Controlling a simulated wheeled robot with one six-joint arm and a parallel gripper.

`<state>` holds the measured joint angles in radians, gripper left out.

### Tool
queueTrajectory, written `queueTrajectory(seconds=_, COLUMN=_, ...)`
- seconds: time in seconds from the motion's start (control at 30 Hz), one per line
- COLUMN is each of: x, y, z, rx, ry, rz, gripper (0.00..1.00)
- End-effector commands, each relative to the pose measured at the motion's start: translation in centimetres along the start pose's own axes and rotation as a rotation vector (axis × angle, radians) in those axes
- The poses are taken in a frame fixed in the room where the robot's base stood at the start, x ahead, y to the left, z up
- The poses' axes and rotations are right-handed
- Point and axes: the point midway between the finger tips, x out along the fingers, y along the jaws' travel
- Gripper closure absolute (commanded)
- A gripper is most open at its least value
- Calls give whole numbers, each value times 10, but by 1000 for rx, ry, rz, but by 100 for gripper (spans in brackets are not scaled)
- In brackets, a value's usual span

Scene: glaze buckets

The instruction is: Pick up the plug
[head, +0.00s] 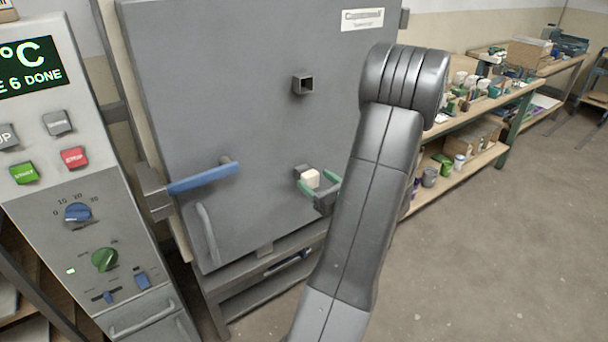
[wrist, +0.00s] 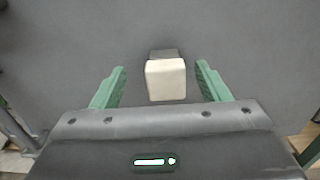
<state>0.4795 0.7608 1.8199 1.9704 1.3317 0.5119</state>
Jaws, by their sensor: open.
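The plug (head: 310,178) is a cream-white block set in a dark square socket on the grey kiln door (head: 240,110), low and right of its middle. In the wrist view the plug (wrist: 166,80) stands between the two green fingers of my gripper (wrist: 162,82). The fingers are open, with a gap on each side of the plug. In the head view my gripper (head: 318,184) is at the plug, and my arm hides part of the door on the right. I cannot tell how deep the plug sits.
An empty square port (head: 303,84) is higher on the door. A blue door handle (head: 203,178) sticks out on the left. A control panel (head: 85,200) with buttons and knobs stands at far left. A workbench (head: 480,120) with several pots is at right, beside open floor.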

Motion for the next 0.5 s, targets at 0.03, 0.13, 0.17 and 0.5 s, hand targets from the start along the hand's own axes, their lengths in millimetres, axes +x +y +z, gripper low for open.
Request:
queueTrajectory(seconds=0.03, x=3, y=0, z=0, rx=0, ry=0, rz=1, gripper=31)
queueTrajectory(seconds=0.13, x=7, y=0, z=0, rx=0, ry=1, rz=0, gripper=31)
queueTrajectory(seconds=0.17, x=9, y=0, z=0, rx=0, ry=1, rz=0, gripper=31)
queueTrajectory(seconds=0.5, x=52, y=-5, z=-2, rx=0, ry=0, rz=2, gripper=31)
